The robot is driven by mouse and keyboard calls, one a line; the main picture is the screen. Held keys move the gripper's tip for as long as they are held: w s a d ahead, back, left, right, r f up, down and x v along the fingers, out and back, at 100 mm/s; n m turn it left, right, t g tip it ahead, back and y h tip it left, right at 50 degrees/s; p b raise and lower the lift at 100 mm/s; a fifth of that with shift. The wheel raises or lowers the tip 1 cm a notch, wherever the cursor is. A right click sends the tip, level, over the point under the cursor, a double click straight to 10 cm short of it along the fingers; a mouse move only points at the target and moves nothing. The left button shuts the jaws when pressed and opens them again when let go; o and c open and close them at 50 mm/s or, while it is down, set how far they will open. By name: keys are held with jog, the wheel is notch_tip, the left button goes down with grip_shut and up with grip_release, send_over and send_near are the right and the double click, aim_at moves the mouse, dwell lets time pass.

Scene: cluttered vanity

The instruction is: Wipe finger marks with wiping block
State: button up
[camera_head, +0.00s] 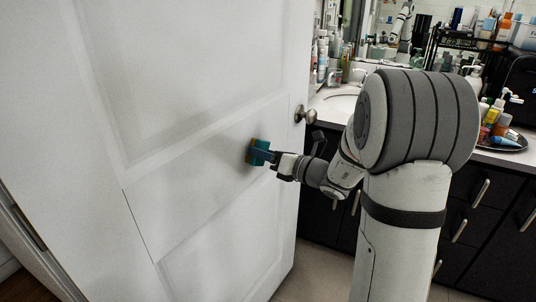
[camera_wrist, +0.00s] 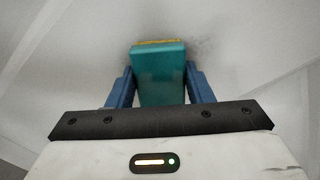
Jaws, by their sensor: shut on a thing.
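The wiping block (camera_head: 259,152) is teal with a yellow face. My gripper (camera_head: 268,156) is shut on it, with a blue finger on each side in the wrist view (camera_wrist: 160,85). The block (camera_wrist: 159,75) has its yellow face turned to the white door (camera_head: 200,60), at the door's middle rail. It looks to be touching the door or very close to it; I cannot tell which. Faint grey finger marks (camera_wrist: 203,47) show on the door just beyond and to the right of the block in the wrist view. In the head view I cannot make the marks out clearly.
A round metal door knob (camera_head: 306,115) is up and right of my gripper. Behind my arm stands a dark vanity with a sink (camera_head: 342,98), cluttered with bottles, and a round tray (camera_head: 505,141). The door's face left of the block is clear.

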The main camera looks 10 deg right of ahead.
jog(key=shift+w+d+r+p, duration=0.25)
jog(key=shift+w+d+p, duration=0.55)
jog(key=shift+p, duration=1.75)
dwell(5.8)
